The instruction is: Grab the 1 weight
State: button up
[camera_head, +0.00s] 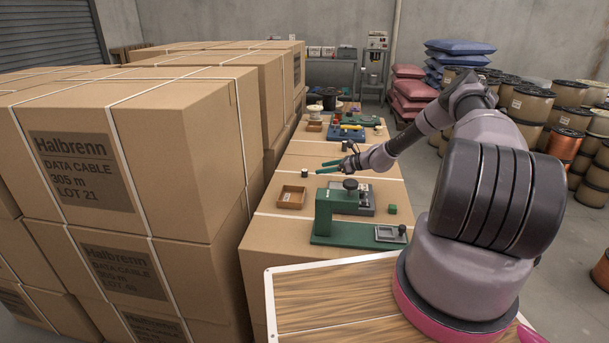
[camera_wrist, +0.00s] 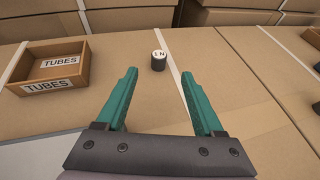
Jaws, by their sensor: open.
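The weight (camera_wrist: 159,61) is a small dark cylinder with a white top marked "1 N". It stands upright on the cardboard surface, ahead of my gripper (camera_wrist: 158,85) and roughly between the lines of its two fingers. It also shows in the head view as a small dark cylinder (camera_head: 304,173) just left of my gripper (camera_head: 328,167). My gripper has two teal fingers, spread apart with nothing between them. The fingertips are short of the weight and apart from it.
A wooden box labelled "TUBES" (camera_wrist: 82,71) lies left of the weight; it is also in the head view (camera_head: 292,188). A green stand (camera_head: 328,211) and a grey device (camera_head: 365,203) are nearer me. Stacked Halbrenn cartons (camera_head: 165,150) wall the left side.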

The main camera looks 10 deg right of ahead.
aim_at(308, 177)
jog(key=x, duration=0.8)
jog(key=shift+a+f, duration=0.1)
jog(key=shift+f, duration=0.15)
grip_shut()
